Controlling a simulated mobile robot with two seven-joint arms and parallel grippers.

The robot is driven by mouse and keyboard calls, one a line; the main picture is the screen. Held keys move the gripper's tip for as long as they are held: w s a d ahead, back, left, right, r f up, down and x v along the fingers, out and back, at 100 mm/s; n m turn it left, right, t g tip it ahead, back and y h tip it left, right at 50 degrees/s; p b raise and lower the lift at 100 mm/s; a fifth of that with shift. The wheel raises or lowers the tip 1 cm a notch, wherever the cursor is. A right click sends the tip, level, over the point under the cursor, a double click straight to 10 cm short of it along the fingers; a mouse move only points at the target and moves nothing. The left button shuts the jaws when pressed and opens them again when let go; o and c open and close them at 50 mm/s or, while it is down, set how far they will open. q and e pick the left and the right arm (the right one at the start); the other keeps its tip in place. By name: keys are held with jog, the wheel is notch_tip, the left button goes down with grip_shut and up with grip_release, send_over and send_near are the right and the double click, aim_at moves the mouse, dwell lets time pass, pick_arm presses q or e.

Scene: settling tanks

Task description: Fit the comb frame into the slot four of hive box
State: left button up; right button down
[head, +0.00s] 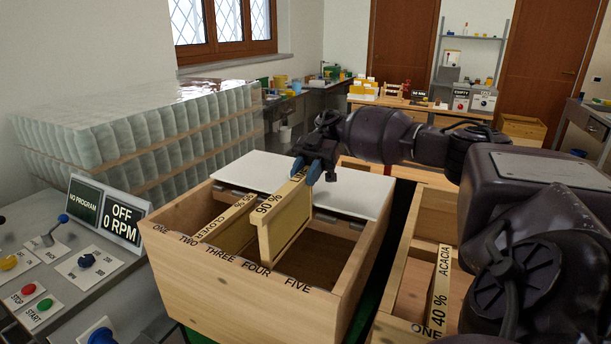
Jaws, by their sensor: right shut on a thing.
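The wooden hive box (240,290) stands open in the middle, with slot names ONE to FIVE along its front rim. My right gripper (313,172), with blue fingertips, is shut on the top bar of a comb frame (287,228) marked 90 %. The frame hangs upright, its near end above the front rim around FOUR. I cannot tell how far its lower edge dips into the box. Another frame marked CLOVER (232,217) sits in the box to its left, around slots two and three. My left gripper is not in view.
A white board (255,172) lies across the back of the hive box. A second wooden box at right holds a frame marked 40 % ACACIA (438,290). A control panel with an OFF 0 RPM display (122,220) stands at left, by stacked jars (150,130).

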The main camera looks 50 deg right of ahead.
jog(key=shift+r+p, duration=0.45)
jog(key=shift+r, duration=0.5)
jog(key=shift+r+p, duration=0.4)
jog(key=shift+r, duration=0.35)
jog(key=shift+p, duration=0.45)
dwell(0.4)
jog(key=shift+p, duration=0.3)
